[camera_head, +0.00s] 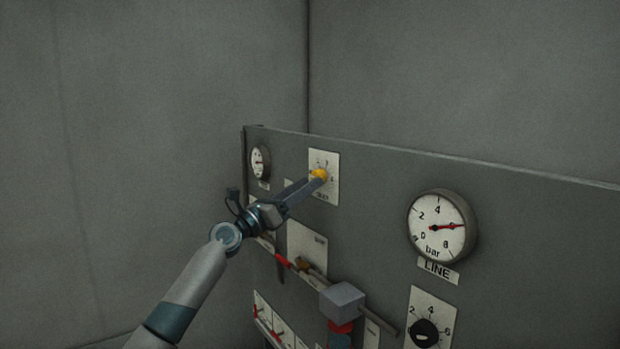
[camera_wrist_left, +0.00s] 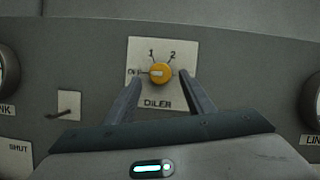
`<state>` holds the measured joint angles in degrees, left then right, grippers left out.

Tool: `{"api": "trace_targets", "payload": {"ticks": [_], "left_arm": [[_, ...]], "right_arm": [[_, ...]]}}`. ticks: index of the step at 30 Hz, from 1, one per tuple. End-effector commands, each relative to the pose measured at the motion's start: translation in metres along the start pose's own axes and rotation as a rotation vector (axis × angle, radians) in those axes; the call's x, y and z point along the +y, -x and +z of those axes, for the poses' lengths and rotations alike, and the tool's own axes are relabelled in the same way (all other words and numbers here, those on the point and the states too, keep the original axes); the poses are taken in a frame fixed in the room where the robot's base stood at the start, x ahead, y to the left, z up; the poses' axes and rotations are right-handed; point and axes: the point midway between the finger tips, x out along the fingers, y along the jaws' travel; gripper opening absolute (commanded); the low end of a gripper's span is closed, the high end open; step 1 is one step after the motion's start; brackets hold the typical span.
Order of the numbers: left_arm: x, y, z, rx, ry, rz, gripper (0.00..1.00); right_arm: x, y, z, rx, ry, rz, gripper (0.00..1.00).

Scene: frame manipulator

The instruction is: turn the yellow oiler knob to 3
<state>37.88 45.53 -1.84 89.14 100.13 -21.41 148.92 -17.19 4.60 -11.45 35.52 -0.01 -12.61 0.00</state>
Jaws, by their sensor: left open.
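The yellow oiler knob (camera_wrist_left: 160,74) sits on a white dial plate (camera_wrist_left: 147,49) with marks OFF, 1 and 2 showing. Its pale pointer mark faces left, toward OFF. The mark for 3 is not visible; the right finger covers that side of the plate. In the head view the knob (camera_head: 319,174) is partly covered by the fingers. My left gripper (camera_head: 314,180) is open, with its fingertips at either side of the knob in the wrist view. I cannot tell whether they touch it. My right gripper is not in view.
The knob is on a grey panel (camera_head: 375,170). A small gauge (camera_head: 260,162) is to its left and a LINE gauge (camera_head: 438,227) to its right. Below are a black knob (camera_head: 424,334), a grey block (camera_head: 342,300) and a red-marked lever (camera_head: 283,260). A small switch (camera_wrist_left: 63,113) is lower left of the dial.

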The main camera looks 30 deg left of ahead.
Motion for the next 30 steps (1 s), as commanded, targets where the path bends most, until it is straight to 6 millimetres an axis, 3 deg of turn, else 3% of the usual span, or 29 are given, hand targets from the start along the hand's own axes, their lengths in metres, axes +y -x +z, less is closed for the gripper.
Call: {"api": "trace_targets", "payload": {"ticks": [6, 17, 22, 30], "left_arm": [[0.0, -0.018, 0.001, 0.0, 0.001, 0.0, 0.49], [0.0, -0.02, 0.0, 0.0, -0.001, 0.0, 0.49], [0.0, -0.02, 0.0, 0.0, 0.0, 0.0, 0.08], [0.001, -0.019, -0.001, 0.0, -0.007, -0.002, 0.08]], "right_arm": [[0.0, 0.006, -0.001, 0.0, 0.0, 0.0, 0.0], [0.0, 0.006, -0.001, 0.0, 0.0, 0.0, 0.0], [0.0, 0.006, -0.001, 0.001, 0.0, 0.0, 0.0], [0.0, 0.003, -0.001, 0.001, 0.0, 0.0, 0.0]]}}
